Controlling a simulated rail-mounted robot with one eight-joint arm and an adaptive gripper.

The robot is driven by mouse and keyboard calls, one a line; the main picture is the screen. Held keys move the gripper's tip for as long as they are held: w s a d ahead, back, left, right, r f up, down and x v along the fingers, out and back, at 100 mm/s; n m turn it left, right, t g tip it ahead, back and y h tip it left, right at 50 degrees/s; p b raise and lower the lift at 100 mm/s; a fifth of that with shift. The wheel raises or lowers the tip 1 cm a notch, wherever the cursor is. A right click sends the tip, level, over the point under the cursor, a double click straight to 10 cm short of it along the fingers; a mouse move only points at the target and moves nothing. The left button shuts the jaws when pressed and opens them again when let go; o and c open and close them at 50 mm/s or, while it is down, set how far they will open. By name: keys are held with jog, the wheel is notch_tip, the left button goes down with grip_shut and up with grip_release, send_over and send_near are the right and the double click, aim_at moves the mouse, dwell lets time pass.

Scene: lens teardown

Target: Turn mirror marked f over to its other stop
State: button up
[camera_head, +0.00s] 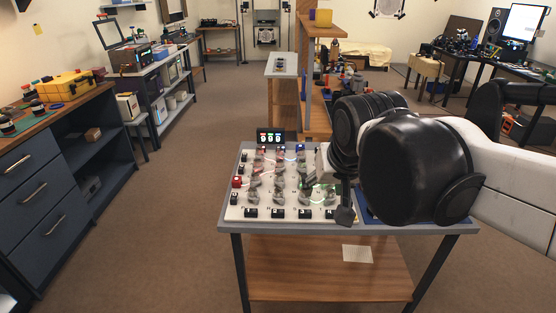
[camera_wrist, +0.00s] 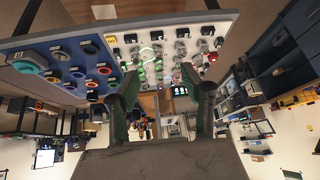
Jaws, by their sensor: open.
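A white board (camera_head: 247,213) on the small table carries several small clear mirror mounts (camera_head: 279,182) in rows, with black lettered tags along its edges. Red, blue and green light shows among the mounts. The letters are too small for me to tell which mount is mirror f. My gripper (camera_head: 334,192) is over the right side of the board, partly hidden by my arm. In the wrist view my gripper (camera_wrist: 163,96) is open, its two dark fingers apart with nothing held between them. The mounts (camera_wrist: 180,48) show beyond the fingertips, apart from them.
A small display (camera_head: 270,136) with lit panels stands behind the board. A blue mat (camera_wrist: 75,68) with several ring-shaped parts lies beside the board, mostly hidden by my arm in the head view. A wooden shelf unit (camera_head: 316,75) stands behind the table. The left floor is clear.

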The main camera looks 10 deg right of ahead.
jog(key=w+r+m+g, duration=0.1)
jog(key=w+r+m, duration=0.15)
jog(key=w, duration=0.75)
jog(key=m+g+h, duration=0.2)
jog(key=m+h, duration=0.1)
jog(key=m, duration=0.2)
send_over(280, 161)
jog(key=s+a, duration=0.4)
notch_tip(280, 161, down, 11)
jog(key=b+x, duration=0.1)
jog(key=x, duration=1.2)
jog(key=shift+w+f+b, duration=0.2)
jog(key=shift+f+b, duration=0.15)
grip_shut()
